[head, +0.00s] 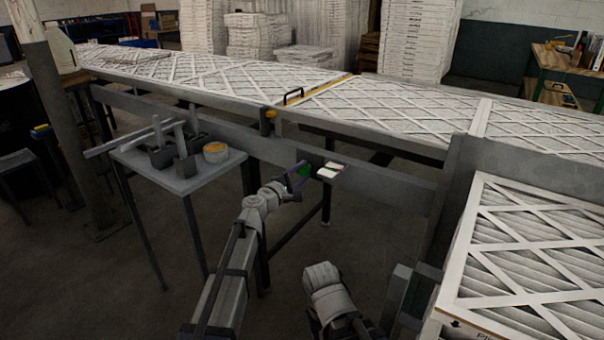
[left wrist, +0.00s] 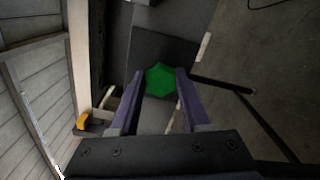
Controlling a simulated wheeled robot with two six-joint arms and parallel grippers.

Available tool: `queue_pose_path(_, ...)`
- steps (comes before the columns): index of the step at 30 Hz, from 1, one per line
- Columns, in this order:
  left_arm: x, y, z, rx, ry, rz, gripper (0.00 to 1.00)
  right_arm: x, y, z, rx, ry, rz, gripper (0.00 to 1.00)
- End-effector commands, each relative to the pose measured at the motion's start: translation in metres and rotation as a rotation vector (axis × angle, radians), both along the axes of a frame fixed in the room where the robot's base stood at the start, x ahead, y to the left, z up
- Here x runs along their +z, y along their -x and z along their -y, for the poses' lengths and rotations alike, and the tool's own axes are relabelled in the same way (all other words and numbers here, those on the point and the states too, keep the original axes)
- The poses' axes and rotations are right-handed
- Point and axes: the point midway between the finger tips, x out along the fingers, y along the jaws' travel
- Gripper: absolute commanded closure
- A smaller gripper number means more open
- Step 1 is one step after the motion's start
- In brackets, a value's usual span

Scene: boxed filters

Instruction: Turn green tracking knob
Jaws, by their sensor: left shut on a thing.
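The green tracking knob (head: 305,169) sits on the side rail of the long conveyor table, beside a small white label plate (head: 330,170). In the left wrist view the green knob (left wrist: 160,79) looks like a lobed disc between the two purple-grey fingers. My left gripper (head: 296,174) reaches up to the rail and is shut on the knob; in the left wrist view its fingertips (left wrist: 160,76) lie on both sides of it. My right arm shows at the bottom middle of the head view, but its gripper fingers cannot be made out.
A small grey side table (head: 175,178) with tools and a round tape roll (head: 215,152) stands left of my left arm. The conveyor (head: 215,80) carries rows of filters. A large boxed filter (head: 530,255) fills the right. Floor below the rail is open.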

Motion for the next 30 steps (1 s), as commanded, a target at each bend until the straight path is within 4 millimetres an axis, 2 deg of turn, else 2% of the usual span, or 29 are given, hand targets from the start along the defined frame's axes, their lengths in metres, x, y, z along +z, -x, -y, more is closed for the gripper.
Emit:
queue_pose_path(12, -0.0004, 0.0011, 0.0004, -0.001, -0.006, 0.003, 1.0, -0.0003, 0.0, 0.0, 0.0, 0.0, 0.0, 0.5)
queue_pose_path(13, -0.0004, 0.0011, 0.0004, -0.001, -0.006, 0.003, 0.51, -0.0003, 0.0, 0.0, 0.0, 0.0, 0.0, 0.5)
queue_pose_path(21, -0.0002, 0.0005, 0.0003, 0.0, -0.006, 0.003, 0.23, -0.0002, 0.0, 0.0, 0.0, 0.0, 0.0, 0.5)
queue_pose_path(30, -0.0001, 0.0024, -0.0013, 0.0, -0.004, 0.003, 0.23, -0.0001, 0.0, 0.0, 0.0, 0.0, 0.0, 0.5)
